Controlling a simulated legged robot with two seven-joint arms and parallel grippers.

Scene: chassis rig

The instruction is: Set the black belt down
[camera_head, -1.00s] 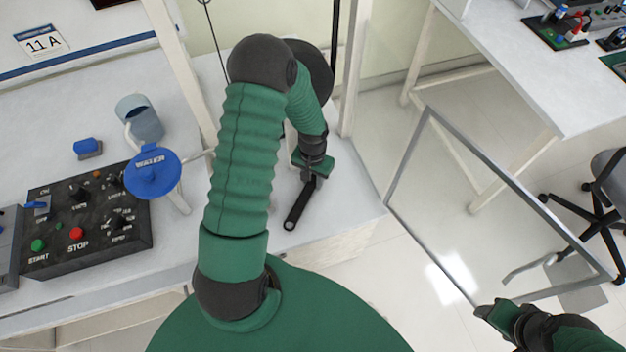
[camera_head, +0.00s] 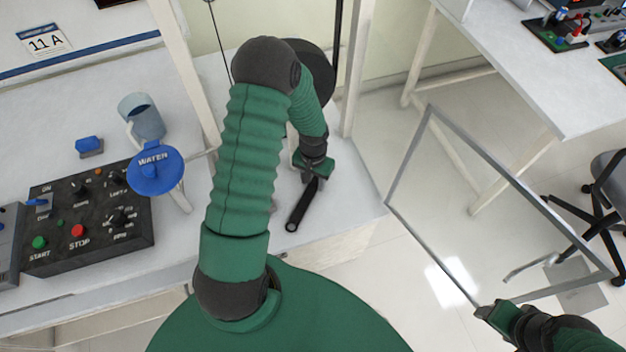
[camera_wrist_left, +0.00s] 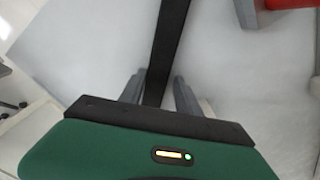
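The black belt (camera_head: 302,205) is a dark strap over the white table, its rounded free end toward me. In the left wrist view the belt (camera_wrist_left: 165,50) runs lengthwise between the fingers and passes under the gripper body. My left gripper (camera_head: 311,178) is over its other end, pointing down; in the wrist view (camera_wrist_left: 159,82) its two fingers stand apart, with narrow light gaps on both sides of the belt. Part of the belt is hidden by the gripper. My right gripper (camera_head: 484,311) is at the lower right, beside a grey frame, away from the belt; its fingers are unclear.
A dark round object (camera_head: 318,70) is behind my left forearm. The grey frame (camera_head: 437,267) stands over the floor. White table surface (camera_head: 345,190) is free right of the belt.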

